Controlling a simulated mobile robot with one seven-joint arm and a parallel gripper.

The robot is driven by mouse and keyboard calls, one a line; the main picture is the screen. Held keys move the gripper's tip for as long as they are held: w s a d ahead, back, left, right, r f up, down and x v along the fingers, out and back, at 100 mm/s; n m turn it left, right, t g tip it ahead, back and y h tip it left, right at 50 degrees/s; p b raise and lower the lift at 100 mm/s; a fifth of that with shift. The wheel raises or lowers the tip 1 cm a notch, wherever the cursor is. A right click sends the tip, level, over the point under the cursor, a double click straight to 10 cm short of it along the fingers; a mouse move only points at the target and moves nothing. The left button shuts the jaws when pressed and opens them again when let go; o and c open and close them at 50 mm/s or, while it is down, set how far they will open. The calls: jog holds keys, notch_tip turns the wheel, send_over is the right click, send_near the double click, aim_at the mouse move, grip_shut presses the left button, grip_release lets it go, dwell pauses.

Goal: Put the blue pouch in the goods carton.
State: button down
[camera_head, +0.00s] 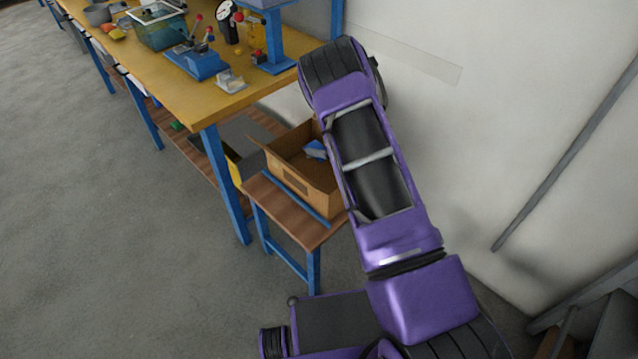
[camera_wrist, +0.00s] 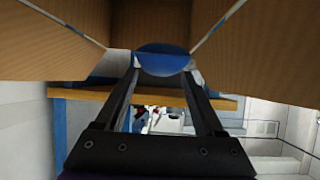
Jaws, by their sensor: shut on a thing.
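The goods carton (camera_head: 297,190) is an open brown cardboard box on a small wood-topped stand. The blue pouch (camera_head: 316,149) shows within its opening, partly covered by my arm. In the wrist view the pouch (camera_wrist: 162,62) is between the tips of my gripper (camera_wrist: 163,72), which is shut on it. The carton's brown walls and flaps (camera_wrist: 55,45) surround the pouch in that view. I cannot tell whether the pouch touches the carton floor. My gripper is hidden behind my arm in the head view.
The stand (camera_head: 262,192) has blue legs and a blue strip along its top. A yellow-topped workbench (camera_head: 150,62) holds a blue fixture (camera_head: 197,64), a clear bin (camera_head: 158,28) and other tools. A pale wall is close on the right. Grey floor lies open at left.

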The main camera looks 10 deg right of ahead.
jog(key=shift+w+d+f+n+y, duration=0.4)
jog(key=shift+w+d+f, duration=0.2)
jog(key=shift+w, duration=0.1)
notch_tip(320, 180, down, 10)
jog(key=b, duration=0.2)
jog(key=shift+w+g, duration=0.15)
jog(key=shift+g, duration=0.15)
